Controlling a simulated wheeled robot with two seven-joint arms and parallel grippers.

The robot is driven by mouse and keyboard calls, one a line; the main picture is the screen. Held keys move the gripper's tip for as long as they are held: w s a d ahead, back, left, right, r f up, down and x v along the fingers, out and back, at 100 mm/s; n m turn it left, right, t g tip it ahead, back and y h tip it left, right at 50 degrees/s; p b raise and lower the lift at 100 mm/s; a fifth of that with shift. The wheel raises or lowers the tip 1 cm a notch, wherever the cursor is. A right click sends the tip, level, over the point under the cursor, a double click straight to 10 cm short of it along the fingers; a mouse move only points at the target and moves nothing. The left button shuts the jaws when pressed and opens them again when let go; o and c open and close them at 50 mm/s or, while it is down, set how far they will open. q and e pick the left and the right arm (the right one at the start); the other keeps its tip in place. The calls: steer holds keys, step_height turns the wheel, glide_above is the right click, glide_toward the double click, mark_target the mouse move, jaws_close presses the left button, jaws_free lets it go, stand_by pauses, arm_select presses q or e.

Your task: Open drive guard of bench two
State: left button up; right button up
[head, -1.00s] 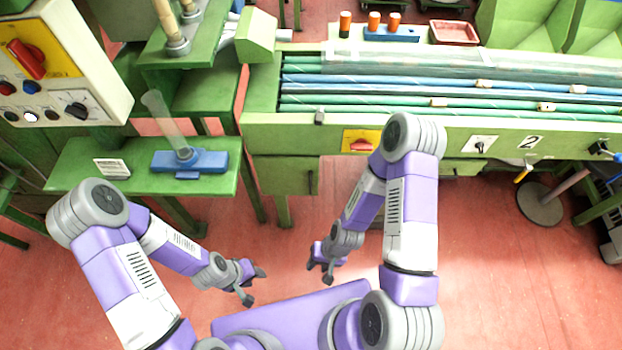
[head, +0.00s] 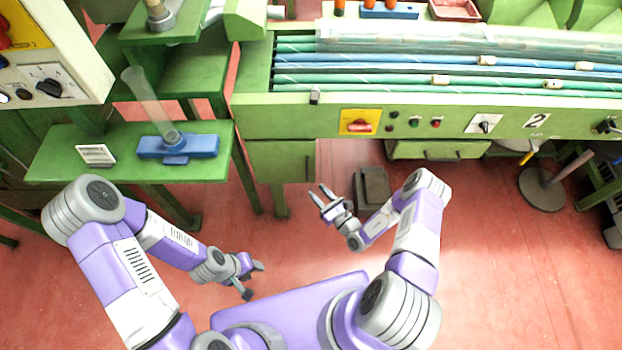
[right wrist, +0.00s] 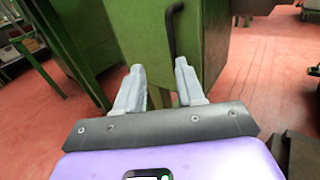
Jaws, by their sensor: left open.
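Bench two (head: 460,120) is a long green bench with a "2" plate (head: 537,120) on its front. Under its left end hangs a green box (head: 275,160), seemingly the drive guard, with a dark upright handle (head: 308,166) near its right edge; it looks closed. The right wrist view shows the green box (right wrist: 140,30) and its handle (right wrist: 172,32) ahead of the fingers. My right gripper (head: 318,194) is open and empty, below and slightly right of the handle and apart from it; its fingers (right wrist: 158,82) are spread. My left gripper (head: 254,280) is open and empty, low over the floor.
A red-on-yellow switch (head: 360,122) and small buttons sit on the bench front. A dark box (head: 372,188) stands on the floor right of my right gripper. A green shelf (head: 60,160) with a blue stand (head: 190,148) is at left. Red floor is clear between.

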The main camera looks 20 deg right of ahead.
steer(key=w+b, duration=0.2)
steer(key=w, duration=0.5)
steer(key=shift+w+a+m+t+h, duration=0.3)
steer(key=shift+a+m+h, duration=0.1)
steer(key=shift+a, duration=0.05)
steer(key=shift+f, duration=0.1)
jaws_close()
